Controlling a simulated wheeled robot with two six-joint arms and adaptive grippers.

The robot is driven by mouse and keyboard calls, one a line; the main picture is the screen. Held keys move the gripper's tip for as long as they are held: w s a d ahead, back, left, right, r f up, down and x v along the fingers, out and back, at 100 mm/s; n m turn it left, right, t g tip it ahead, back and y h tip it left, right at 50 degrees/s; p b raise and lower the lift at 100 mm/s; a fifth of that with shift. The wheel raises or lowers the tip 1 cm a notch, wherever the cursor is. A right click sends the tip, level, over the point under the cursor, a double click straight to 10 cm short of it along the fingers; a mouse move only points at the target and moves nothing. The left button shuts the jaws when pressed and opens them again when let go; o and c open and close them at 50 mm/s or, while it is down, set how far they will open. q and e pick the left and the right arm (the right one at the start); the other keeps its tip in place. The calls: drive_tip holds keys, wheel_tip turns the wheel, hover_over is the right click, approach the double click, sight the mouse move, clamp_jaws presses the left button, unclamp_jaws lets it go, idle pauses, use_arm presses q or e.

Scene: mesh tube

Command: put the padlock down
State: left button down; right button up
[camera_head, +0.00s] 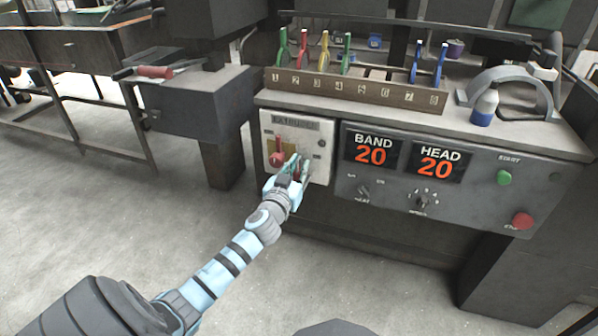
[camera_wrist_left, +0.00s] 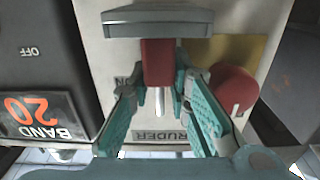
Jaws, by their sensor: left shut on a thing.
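The padlock (camera_wrist_left: 158,62) has a red body and shows between the fingers of my left gripper (camera_wrist_left: 162,98) in the left wrist view. A pale metal bar, apparently its shackle, extends from the body. The left gripper (camera_head: 292,168) is shut on the padlock, in front of the pale panel (camera_head: 318,172) on the machine's left front. The body's far end meets a grey ledge (camera_wrist_left: 158,22) in the wrist picture; I cannot tell whether it rests there. In the head view the fingers mostly hide the padlock. My right gripper is not in view.
A red round handle (camera_wrist_left: 235,88) on a yellow plate is close beside the fingers. The BAND display (camera_head: 371,151) is to the right of the panel. A numbered rack (camera_head: 350,88) with coloured tools stands on the machine top. The floor at left is clear.

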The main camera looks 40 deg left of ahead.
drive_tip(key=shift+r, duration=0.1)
use_arm(q)
drive_tip(key=c, duration=1.5)
unclamp_jaws()
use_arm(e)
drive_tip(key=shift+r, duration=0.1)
